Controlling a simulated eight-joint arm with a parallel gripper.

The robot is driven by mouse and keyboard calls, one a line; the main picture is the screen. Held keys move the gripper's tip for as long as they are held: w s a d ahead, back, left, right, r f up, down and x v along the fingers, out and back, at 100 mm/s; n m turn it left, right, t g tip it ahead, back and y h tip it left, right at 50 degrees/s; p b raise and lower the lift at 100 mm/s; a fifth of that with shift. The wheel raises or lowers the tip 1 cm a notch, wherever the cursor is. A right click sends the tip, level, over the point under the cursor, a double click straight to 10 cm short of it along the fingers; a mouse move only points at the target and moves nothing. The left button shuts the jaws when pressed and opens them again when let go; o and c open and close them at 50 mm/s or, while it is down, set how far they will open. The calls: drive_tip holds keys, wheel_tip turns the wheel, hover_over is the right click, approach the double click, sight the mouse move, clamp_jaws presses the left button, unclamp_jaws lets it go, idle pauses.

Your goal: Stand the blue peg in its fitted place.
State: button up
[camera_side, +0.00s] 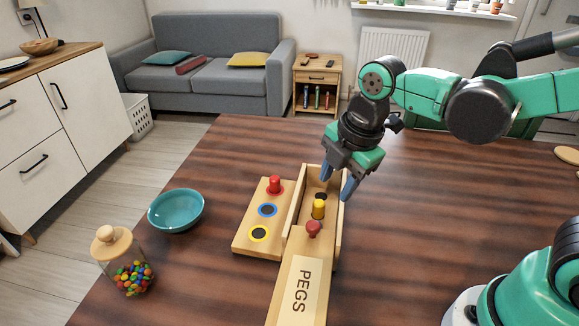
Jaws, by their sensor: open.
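I cannot make out the blue peg in this view. A light wooden board (244,241) lies on the table with a row of ringed places. A red peg (274,185) stands in the far one. The blue-ringed place (267,210) and the yellow-ringed place (259,233) are empty. To the right is an open wooden box (293,213). A yellow peg (318,208) stands in it, with a dark round spot (321,196) behind it. My gripper (337,183) is open, its blue fingertips at the box's far right end, hiding part of it.
A panel labelled PEGS (301,287) with a dark red knob (313,229) covers the box's near part. A teal bowl (176,210) and a candy jar (127,264) stand left of the board. The table (430,215) right of the box is clear.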

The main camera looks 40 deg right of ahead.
drive_tip(key=a+n, duration=0.1)
drive_tip(key=n, duration=0.2)
drive_tip(key=f+n+g, duration=0.1)
drive_tip(key=n, duration=0.2)
drive_tip(key=a+f+n+g, duration=0.1)
drive_tip(key=n, duration=0.2)
drive_tip(key=shift+w+a+f, duration=0.25)
drive_tip(key=shift+w+a, duration=0.1)
drive_tip(key=shift+a+f+n+g, duration=0.25)
drive_tip(key=shift+f+n+g, duration=0.05)
drive_tip(key=shift+n, duration=0.8)
drive_tip(key=shift+f, duration=2.8)
drive_tip(key=shift+c, duration=0.2)
clamp_jaws()
